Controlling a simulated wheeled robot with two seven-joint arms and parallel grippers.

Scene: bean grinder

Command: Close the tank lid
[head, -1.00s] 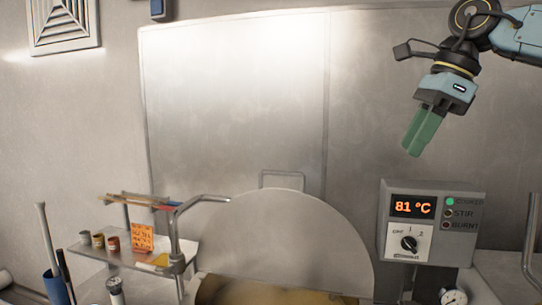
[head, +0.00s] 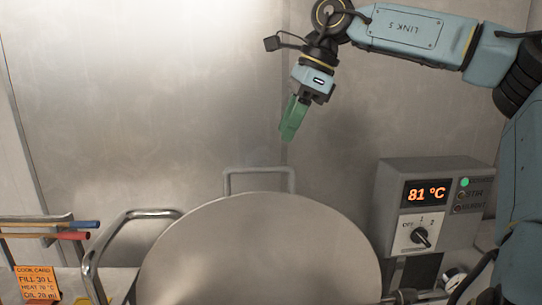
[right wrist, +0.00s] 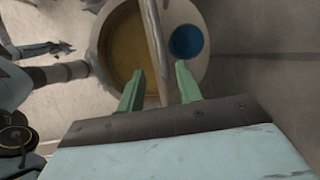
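The tank lid (head: 262,250) is a round grey metal disc, standing raised and open in the head view. A squared handle (head: 258,172) shows at its top edge. In the right wrist view the lid (right wrist: 154,45) is seen nearly edge-on, beside the tank's opening with brown contents (right wrist: 120,48). My right gripper (head: 289,138) hangs in the air above the lid's top edge and handle, apart from both. Its green fingers are spread and empty in the right wrist view (right wrist: 158,88), with the lid's edge showing beyond the gap. My left gripper is out of view.
A control box (head: 432,210) reading 81 °C is right of the lid. A bent metal rail (head: 110,240) is left of it, near a shelf with coloured rods (head: 60,230) and an orange cook card (head: 36,284). A steel wall (head: 150,90) stands behind.

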